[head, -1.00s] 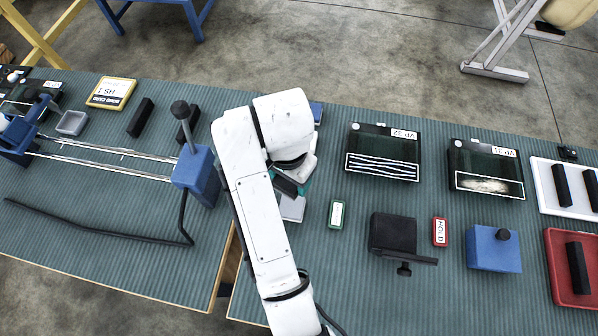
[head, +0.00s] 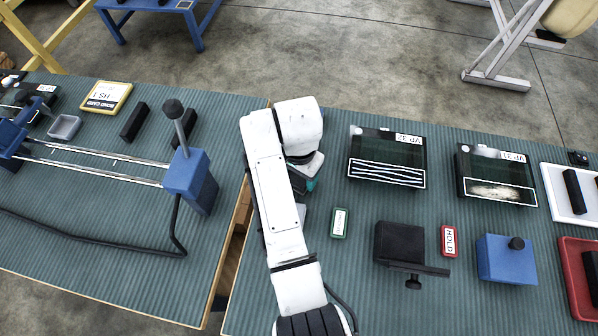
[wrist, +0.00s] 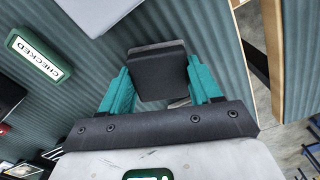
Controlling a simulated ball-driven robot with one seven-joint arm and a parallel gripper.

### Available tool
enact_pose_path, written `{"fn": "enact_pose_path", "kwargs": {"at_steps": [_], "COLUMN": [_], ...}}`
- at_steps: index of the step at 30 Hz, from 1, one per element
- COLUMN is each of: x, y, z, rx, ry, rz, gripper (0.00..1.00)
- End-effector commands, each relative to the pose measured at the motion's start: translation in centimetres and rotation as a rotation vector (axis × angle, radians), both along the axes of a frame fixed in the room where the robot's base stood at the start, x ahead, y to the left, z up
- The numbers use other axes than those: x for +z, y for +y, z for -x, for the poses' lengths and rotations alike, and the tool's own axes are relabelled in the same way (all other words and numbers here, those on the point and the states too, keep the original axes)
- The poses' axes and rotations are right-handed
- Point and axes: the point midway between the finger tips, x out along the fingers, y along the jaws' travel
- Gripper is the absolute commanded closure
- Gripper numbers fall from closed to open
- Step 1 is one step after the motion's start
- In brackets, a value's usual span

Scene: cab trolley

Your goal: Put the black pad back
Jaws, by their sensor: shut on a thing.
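My gripper (wrist: 158,78) has teal fingers, shut on the sides of a black pad (wrist: 160,77) with a grey far edge. In the head view, my arm mostly hides my gripper (head: 302,184) and the pad, near the left end of the right-hand table. I cannot tell whether the pad touches the tabletop. Other black pads lie in a white tray (head: 556,200), in a red tray (head: 570,262) and on the left-hand table (head: 134,122).
A gap separates the two tables. A green CHECKED tag (wrist: 38,57), also in the head view (head: 340,223), lies right of my arm. A black block with a clamp (head: 400,243), a red HOLD tag (head: 449,241) and a blue box (head: 497,260) stand farther right.

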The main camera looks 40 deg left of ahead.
Motion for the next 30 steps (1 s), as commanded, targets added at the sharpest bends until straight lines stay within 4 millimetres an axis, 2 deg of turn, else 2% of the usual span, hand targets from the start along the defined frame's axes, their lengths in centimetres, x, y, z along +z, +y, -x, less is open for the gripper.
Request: {"fn": "enact_pose_path", "kwargs": {"at_steps": [10,11,18,26,30], "x": [-0.4,-0.4,-0.3,-0.2,0.7], "y": [0.0,0.0,0.0,0.0,0.1], "z": [0.0,0.0,0.0,0.0,0.0], "rx": [0.0,0.0,0.0,0.0,0.0], "ry": [0.0,0.0,0.0,0.0,-0.002], "rz": [0.0,-0.001,-0.001,-0.001,-0.003], "gripper": [0.61,0.36,0.13,0.11,0.11]}}
